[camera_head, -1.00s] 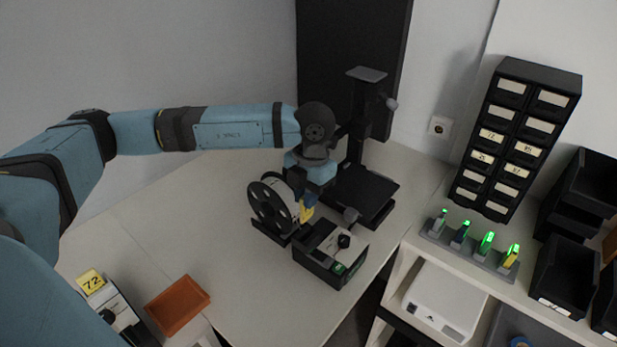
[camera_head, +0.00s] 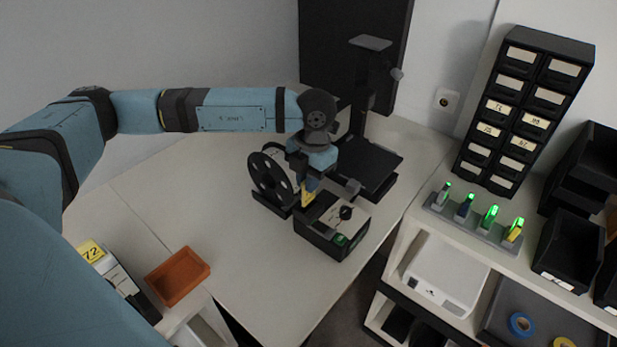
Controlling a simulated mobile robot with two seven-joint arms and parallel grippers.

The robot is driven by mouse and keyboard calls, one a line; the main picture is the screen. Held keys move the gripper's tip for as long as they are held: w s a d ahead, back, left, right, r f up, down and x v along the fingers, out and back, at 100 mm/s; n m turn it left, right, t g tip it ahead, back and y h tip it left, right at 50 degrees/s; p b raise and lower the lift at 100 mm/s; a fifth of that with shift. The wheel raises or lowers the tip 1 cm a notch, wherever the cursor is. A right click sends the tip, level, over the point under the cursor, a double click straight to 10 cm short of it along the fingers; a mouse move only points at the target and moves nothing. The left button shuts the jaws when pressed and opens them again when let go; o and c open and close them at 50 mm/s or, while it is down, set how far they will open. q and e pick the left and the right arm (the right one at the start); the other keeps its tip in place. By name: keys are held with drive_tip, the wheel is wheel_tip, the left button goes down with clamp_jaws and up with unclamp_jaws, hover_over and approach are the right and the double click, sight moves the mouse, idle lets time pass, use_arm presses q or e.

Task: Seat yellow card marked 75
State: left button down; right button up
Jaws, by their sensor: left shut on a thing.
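My left gripper (camera_head: 312,180) points down and is shut on a small yellow card (camera_head: 308,196). The card's marking cannot be read. Gripper and card are at the back left edge of a black box-shaped device (camera_head: 325,246) with a pale top, a dark knob and a green light on its front. I cannot tell whether the card touches the device. Another yellow card (camera_head: 91,250), marked 72, stands on a device at the lower left. My right gripper is not in view.
A black reel (camera_head: 271,182) stands close left of the gripper, and a black stand (camera_head: 367,165) is behind it. An orange tray (camera_head: 177,277) lies at the front left. A rack with several green-lit items (camera_head: 472,222) and a drawer cabinet (camera_head: 525,100) are at right.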

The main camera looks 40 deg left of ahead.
sight(308, 202)
use_arm(q)
drive_tip(key=shift+f, duration=0.1)
drive_tip(key=shift+f+b, duration=1.4)
drive_tip(key=shift+f, duration=0.25)
drive_tip(key=c, duration=1.1)
unclamp_jaws()
drive_tip(key=r, duration=0.4)
drive_tip(key=w+r, duration=0.1)
drive_tip(key=r, duration=0.4)
drive_tip(key=r+b, duration=0.1)
drive_tip(key=r, duration=0.3)
drive_tip(key=shift+w+d+r, duration=0.1)
drive_tip(key=shift+w+r, duration=0.25)
drive_tip(key=shift+r, duration=0.05)
